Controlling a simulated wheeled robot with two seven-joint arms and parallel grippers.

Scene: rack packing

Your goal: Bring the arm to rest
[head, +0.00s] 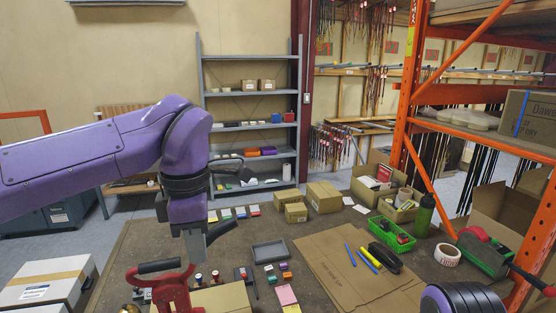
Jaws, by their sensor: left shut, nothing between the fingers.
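My left arm comes in from the left, purple, bent at the elbow with its forearm pointing down. Its gripper (196,250) hangs over the near left part of the table (135,240). It is shut with nothing held. A red tool with black handles (172,288) stands just below and left of it; I cannot tell whether they touch. Only a purple, dark-ringed part of my right arm shows at the lower right edge. My right gripper is out of the picture.
Small cartons (324,196), a green basket (391,234), a green bottle (424,214) and a grey tray (269,252) are on the table. Flat cardboard (335,280) covers its front middle. An orange rack (405,110) stands right, a grey shelf (250,105) behind.

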